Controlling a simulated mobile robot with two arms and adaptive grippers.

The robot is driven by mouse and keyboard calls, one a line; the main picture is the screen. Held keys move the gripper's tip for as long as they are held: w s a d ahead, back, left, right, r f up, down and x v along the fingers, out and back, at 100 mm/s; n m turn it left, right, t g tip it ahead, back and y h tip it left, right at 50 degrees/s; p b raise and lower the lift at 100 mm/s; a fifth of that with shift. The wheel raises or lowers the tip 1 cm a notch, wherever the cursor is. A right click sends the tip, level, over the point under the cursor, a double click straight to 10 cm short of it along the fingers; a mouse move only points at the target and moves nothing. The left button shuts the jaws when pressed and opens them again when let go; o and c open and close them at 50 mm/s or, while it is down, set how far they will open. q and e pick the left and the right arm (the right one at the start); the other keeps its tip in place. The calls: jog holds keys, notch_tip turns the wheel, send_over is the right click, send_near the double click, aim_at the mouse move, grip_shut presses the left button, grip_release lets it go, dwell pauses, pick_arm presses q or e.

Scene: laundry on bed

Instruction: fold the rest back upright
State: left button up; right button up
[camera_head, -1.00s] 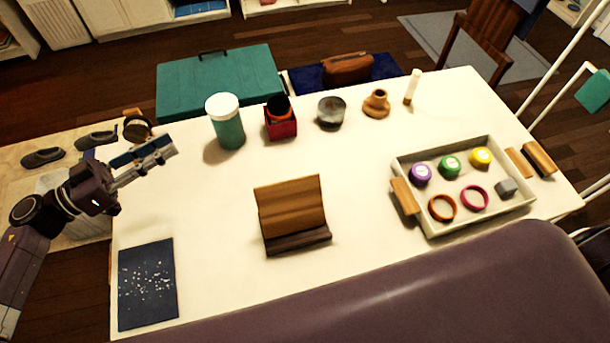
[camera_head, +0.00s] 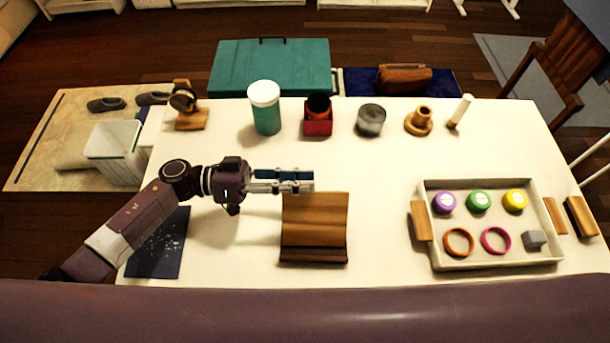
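The rest is a brown wooden stand (camera_head: 315,225) at the front middle of the white table. Its broad panel rises behind a darker ledge and looks tilted back; its exact angle is hard to tell. My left gripper (camera_head: 308,181) points right at the rest's upper edge, with its fingertips over or just behind that edge. Nothing shows held in it. The fingers are seen close together, and their opening is unclear. Whether they touch the panel is also unclear. My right gripper is not in view.
On the table (camera_head: 385,165), a teal jar (camera_head: 266,115), red box (camera_head: 318,124), grey tin (camera_head: 371,120) and wooden holder (camera_head: 419,121) stand along the back. A tray (camera_head: 490,265) of small items lies right. A dark speckled mat (camera_head: 155,262) lies under my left arm.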

pick_arm(q)
jog(key=shift+d, duration=0.45)
jog(key=shift+c, duration=0.4)
grip_shut()
